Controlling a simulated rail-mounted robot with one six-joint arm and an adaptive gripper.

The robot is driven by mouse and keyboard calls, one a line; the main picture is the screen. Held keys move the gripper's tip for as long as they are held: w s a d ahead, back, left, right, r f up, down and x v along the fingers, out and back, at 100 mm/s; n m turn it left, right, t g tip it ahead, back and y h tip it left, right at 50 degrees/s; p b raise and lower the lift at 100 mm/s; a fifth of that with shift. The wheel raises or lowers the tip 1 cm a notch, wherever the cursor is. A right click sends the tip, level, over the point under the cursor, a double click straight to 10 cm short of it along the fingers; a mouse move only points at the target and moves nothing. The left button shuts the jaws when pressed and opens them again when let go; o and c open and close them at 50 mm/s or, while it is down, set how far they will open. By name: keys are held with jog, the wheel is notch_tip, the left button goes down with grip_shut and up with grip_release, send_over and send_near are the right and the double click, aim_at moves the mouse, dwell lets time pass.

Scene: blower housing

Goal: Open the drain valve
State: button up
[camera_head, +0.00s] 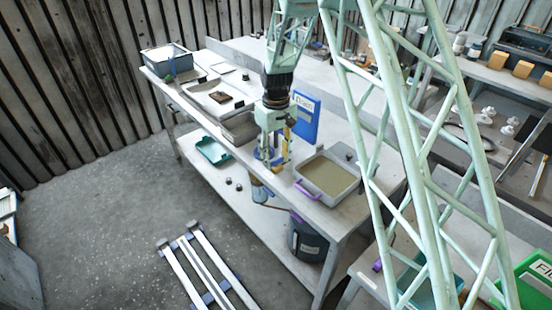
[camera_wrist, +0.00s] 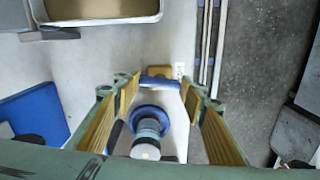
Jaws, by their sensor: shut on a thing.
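The drain valve shows in the wrist view as a round blue body (camera_wrist: 148,119) with a grey, white-tipped stem and a short blue bar handle (camera_wrist: 160,83). How far the handle is turned cannot be told.
A grey tray (camera_head: 352,189) with a purple handle stands right of my gripper. A blue panel (camera_head: 306,117) stands behind it. A grey box (camera_head: 238,129) is to its left. A dark bucket (camera_head: 307,241) sits on the lower shelf.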

aim_at(276, 160)
jog(key=o, duration=0.9)
jog(key=shift+c, duration=0.2)
jog(key=shift+r, duration=0.2)
notch_tip(276, 160, up, 12)
jog(key=shift+f, duration=0.15)
dwell(0.4)
